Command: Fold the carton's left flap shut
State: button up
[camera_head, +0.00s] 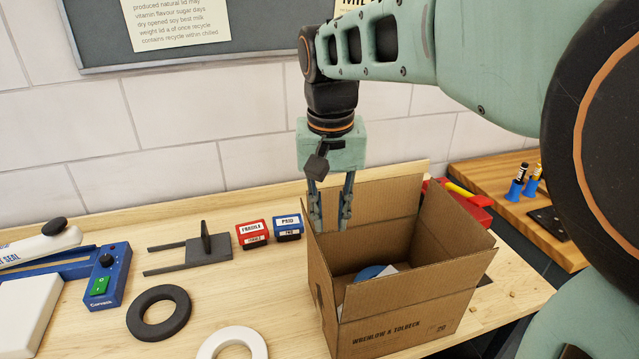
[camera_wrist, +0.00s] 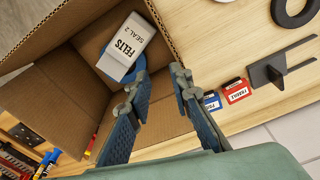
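The brown carton (camera_head: 405,330) stands on the bench, open at the top. Its left flap (camera_head: 322,275) stands up along the left side, and its edge also shows in the wrist view (camera_wrist: 161,22). The back flap (camera_head: 390,196) and right flap (camera_head: 458,218) are also up. My gripper (camera_head: 331,222) points down at the carton's back left corner, its fingers apart. In the wrist view my gripper (camera_wrist: 155,85) has one finger over the carton's inside and the other near the left edge. Whether either touches the flap I cannot tell. It holds nothing visible.
A white box marked FELTS (camera_wrist: 126,46) lies inside the carton on something blue. Left of the carton are a red label block (camera_head: 252,233), a blue one (camera_head: 288,227), a dark fork-shaped piece (camera_head: 200,250), a black ring (camera_head: 159,313) and a white ring (camera_head: 232,342).

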aim_at(321, 265)
jog(key=s+a+n, duration=0.1)
jog(key=s+a+n+h, duration=0.1)
jog(key=a, duration=0.1)
jog(key=shift+r+n+g, duration=0.15)
jog(key=shift+n+g, duration=0.15)
jog(key=shift+g, duration=0.1)
jog(key=f, duration=0.3)
jog(key=d+f, duration=0.1)
jog(key=f, duration=0.6)
jog(key=shift+d+f, duration=0.2)
jog(key=shift+f, duration=0.1)
grip_shut()
